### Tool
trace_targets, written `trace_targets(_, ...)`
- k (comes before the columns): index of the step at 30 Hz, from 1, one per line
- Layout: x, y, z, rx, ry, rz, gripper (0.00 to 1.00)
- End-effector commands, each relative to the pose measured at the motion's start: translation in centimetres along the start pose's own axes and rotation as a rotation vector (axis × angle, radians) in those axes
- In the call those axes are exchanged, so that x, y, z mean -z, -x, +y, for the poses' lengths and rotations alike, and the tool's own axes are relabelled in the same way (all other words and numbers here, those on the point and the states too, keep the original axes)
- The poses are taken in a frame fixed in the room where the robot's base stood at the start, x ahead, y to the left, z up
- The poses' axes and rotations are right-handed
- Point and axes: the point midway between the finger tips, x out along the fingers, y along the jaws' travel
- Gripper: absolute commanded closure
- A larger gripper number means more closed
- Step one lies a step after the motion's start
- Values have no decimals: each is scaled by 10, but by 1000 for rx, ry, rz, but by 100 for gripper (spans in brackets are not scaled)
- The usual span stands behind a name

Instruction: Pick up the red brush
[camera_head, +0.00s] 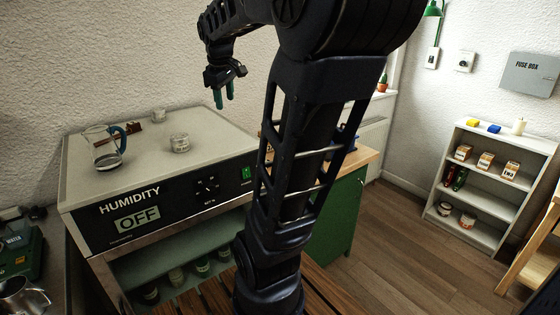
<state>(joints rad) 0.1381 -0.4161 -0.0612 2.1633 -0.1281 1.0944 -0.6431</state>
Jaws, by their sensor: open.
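My gripper (224,97) hangs in the air above the humidity cabinet (222,133), its two teal fingers pointing down, a little apart, with nothing between them. No clearly red brush can be made out.
The top's right side looks clear. A green cupboard (337,215) stands right of my arm. A white shelf (487,205) with small goods is far right.

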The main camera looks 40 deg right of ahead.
Motion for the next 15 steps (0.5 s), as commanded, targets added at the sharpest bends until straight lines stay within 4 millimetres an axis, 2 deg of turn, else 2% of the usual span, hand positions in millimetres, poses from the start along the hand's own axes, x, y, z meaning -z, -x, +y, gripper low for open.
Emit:
trace_targets(1,6,-5,17,-2,40,-21,56)
trace_targets(9,21,-32,108,-7,301,-131,56)
trace_targets(15,23,-59,177,12,496,-218,56)
